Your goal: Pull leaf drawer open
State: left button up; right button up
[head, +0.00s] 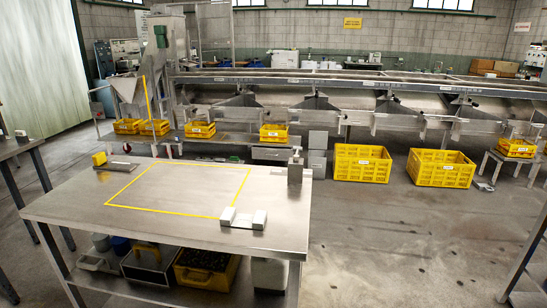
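No drawer is plainly marked as the leaf drawer. A low grey box with a drawer-like front (270,154) sits under the roller machine, below a small yellow crate. It is small and far off, and I cannot tell whether it is the leaf drawer or whether it is open. The long metal roller sizer (345,98) runs across the back. Neither of my grippers shows in the head view.
A steel table (175,220) with a yellow taped rectangle fills the left foreground. Two large yellow crates (361,163) (440,168) stand on the floor before the machine. Small yellow crates (200,129) sit along it. The floor at right centre (400,240) is clear.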

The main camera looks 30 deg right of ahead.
aim_at(278, 153)
jog(key=l+z, duration=0.35)
jog(key=i+l+z, duration=0.3)
jog(key=l+z, duration=0.2)
jog(key=l, duration=0.15)
jog(key=i+l+z, duration=0.45)
jog(key=l, duration=0.15)
jog(key=i+l+z, duration=0.35)
jog(key=z, duration=0.15)
jog(key=i+l+u, duration=0.1)
jog(key=i, duration=0.35)
jog(key=i+l, duration=0.2)
jog(key=i, duration=0.3)
jog(key=i+l+u, duration=0.15)
jog(key=i, duration=0.3)
jog(key=i+u, duration=0.2)
jog(key=i, duration=0.75)
jog(key=i+l+u, duration=0.2)
jog(key=i, duration=0.7)
jog(key=i+j+u, duration=0.25)
jog(key=i+u, duration=0.55)
jog(key=i, duration=0.2)
jog(key=i+u, duration=0.4)
jog(key=i+l+u, duration=0.25)
jog(key=i+u, duration=0.15)
jog(key=i, duration=0.2)
